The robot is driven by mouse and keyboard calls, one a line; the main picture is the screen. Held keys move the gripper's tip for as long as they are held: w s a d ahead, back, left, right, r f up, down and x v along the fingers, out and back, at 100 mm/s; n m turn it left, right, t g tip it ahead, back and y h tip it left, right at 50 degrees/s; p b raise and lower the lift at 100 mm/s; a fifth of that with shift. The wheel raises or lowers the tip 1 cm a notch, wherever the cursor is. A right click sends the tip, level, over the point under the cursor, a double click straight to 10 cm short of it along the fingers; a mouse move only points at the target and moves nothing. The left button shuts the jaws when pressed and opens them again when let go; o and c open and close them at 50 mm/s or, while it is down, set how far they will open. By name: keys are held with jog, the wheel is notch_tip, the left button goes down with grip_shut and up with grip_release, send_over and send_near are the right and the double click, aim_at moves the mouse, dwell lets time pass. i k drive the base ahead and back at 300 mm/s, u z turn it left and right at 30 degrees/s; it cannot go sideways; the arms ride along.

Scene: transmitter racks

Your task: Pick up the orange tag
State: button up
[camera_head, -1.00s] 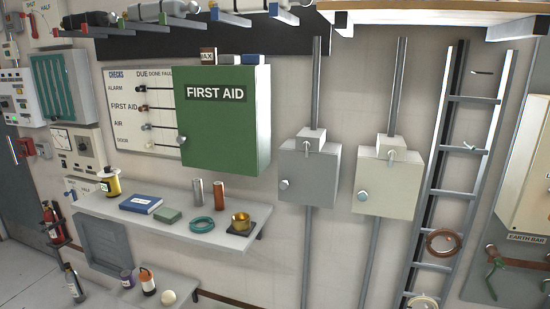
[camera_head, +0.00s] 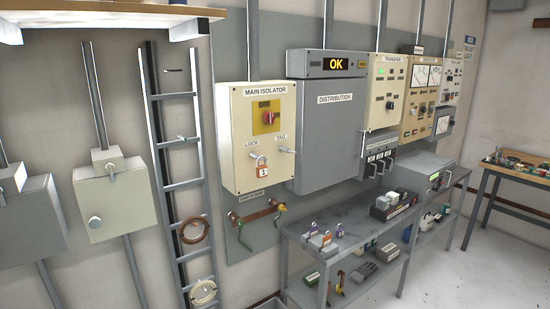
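No part of my gripper shows in the head view. On the grey bench below the panels stand several small lock- or tag-like pieces. An orange-and-white piece marked 1 (camera_head: 262,172) hangs under LOCK on the cream MAIN ISOLATOR box (camera_head: 240,150). The TAG peg (camera_head: 287,150) to its right looks bare.
The grey bench (camera_head: 345,243) runs along the wall, with a lower shelf holding small items. A ladder (camera_head: 180,180) and a cream box (camera_head: 115,200) are on the left. A wooden table (camera_head: 510,170) stands far right. Floor (camera_head: 450,270) in front right is clear.

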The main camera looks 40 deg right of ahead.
aim_at(327, 241)
jog(key=z, duration=0.55)
jog(key=k, duration=0.7)
jog(key=u, duration=0.3)
jog(key=i, duration=1.25)
jog(key=u, duration=0.45)
